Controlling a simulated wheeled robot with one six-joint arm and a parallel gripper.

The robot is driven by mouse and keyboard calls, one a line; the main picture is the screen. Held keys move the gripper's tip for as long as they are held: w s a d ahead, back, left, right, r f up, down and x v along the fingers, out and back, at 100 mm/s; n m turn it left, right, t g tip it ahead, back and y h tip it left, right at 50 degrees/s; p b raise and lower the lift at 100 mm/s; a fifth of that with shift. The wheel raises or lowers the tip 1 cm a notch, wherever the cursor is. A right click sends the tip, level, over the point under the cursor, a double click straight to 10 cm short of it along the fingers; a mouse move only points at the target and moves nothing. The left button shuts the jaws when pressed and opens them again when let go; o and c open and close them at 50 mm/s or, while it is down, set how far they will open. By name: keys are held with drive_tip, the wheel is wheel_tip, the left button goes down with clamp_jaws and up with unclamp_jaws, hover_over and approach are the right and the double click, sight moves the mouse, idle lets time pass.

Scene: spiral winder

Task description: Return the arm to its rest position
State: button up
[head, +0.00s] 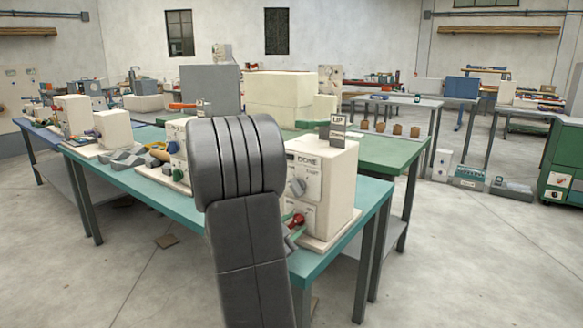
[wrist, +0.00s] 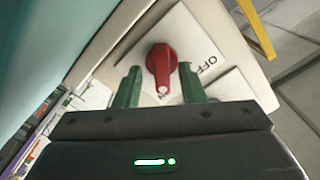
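My gripper (wrist: 160,67) shows in the wrist view with its two green fingers apart, one on each side of a red knob (wrist: 161,62). Gaps show between the knob and both fingers, so it is open and holds nothing. The knob sits on a white panel marked OFF. In the head view my arm (head: 240,170) stands in the foreground, bent down in front of a cream machine (head: 325,175) marked DONE. The red knob (head: 298,219) shows low on that machine, beside the arm. Most of my gripper is hidden behind the arm there.
The machine stands on a teal table (head: 372,202), near its right end. Other machines (head: 113,128) stand farther left along the benches. A green table (head: 390,150) with large boxes (head: 280,100) is behind. Open floor (head: 450,260) lies to the right. A yellow bar (wrist: 257,28) shows in the wrist view.

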drive_tip(key=shift+a+r+n+p, duration=0.2)
drive_tip(key=shift+r+n+p, duration=0.2)
drive_tip(key=shift+n+p, duration=0.45)
drive_tip(key=n+p, duration=0.4)
drive_tip(key=p, duration=0.1)
drive_tip(key=shift+a+f+n+p, duration=0.1)
drive_tip(key=shift+f+n+p, duration=0.05)
drive_tip(key=shift+n+p, duration=0.9)
drive_tip(key=shift+f, duration=0.1)
